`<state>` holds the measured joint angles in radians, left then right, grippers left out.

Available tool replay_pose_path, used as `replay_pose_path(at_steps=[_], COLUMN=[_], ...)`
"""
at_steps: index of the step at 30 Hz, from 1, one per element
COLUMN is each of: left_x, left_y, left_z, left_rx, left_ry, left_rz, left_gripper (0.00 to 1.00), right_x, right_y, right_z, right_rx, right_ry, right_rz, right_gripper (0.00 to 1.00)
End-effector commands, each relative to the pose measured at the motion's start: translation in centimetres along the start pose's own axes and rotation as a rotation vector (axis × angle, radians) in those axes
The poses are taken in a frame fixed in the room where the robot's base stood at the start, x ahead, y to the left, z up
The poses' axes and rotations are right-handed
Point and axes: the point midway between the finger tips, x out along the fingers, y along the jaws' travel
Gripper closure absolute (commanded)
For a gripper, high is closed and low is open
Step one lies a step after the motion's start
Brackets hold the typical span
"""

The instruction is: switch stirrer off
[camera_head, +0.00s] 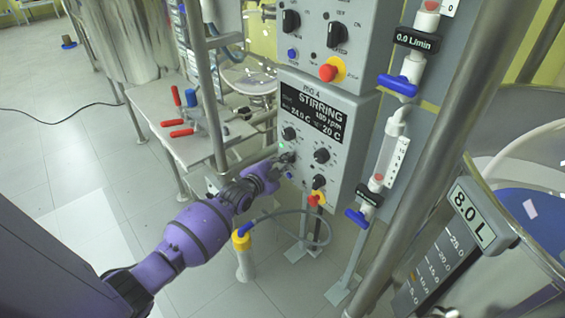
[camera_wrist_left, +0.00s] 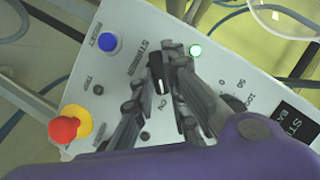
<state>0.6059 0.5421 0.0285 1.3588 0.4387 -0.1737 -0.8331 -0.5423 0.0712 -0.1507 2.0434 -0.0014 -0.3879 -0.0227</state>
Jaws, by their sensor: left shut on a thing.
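The control box (camera_head: 320,180) stands in the middle of the head view, and its dark display (camera_head: 312,113) reads STIRRING. In the left wrist view, the black stirrer knob (camera_wrist_left: 157,74) sits on the grey panel between the labels STIRRER and ON. Its white mark appears to face ON. My left gripper (camera_head: 284,160) is at the lower left of the panel, and in the left wrist view (camera_wrist_left: 160,72) its fingers are shut on the knob from both sides. A green lamp (camera_wrist_left: 195,50) glows beside it. The gripper partly hides the knob in the head view. My right gripper is not in view.
A red emergency button (camera_wrist_left: 64,129) on yellow and a blue reset button (camera_wrist_left: 108,43) are near the knob. A yellow-capped bottle (camera_head: 243,255) with a looping hose stands below my arm. Metal posts and a glass vessel (camera_head: 480,270) stand to the right.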

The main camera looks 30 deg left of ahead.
Motion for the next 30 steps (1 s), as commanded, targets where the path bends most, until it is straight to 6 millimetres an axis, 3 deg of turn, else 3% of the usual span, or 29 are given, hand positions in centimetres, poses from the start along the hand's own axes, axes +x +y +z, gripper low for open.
replay_pose_path(at_steps=[5,11,30], left_x=[0.0,0.0,0.2], left_y=[-0.4,-0.3,-0.3], left_z=[0.1,0.4,0.8], left_rx=[-0.14,-0.315,-0.74], left_ry=[-0.002,-0.003,-0.005], left_rz=[0.062,0.136,0.31], left_gripper=[1.0,1.0,1.0], right_x=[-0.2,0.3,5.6], right_y=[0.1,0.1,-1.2], right_z=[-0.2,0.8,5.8], right_rx=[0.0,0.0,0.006], right_ry=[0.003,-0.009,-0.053], right_rz=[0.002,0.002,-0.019], right_gripper=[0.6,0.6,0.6])
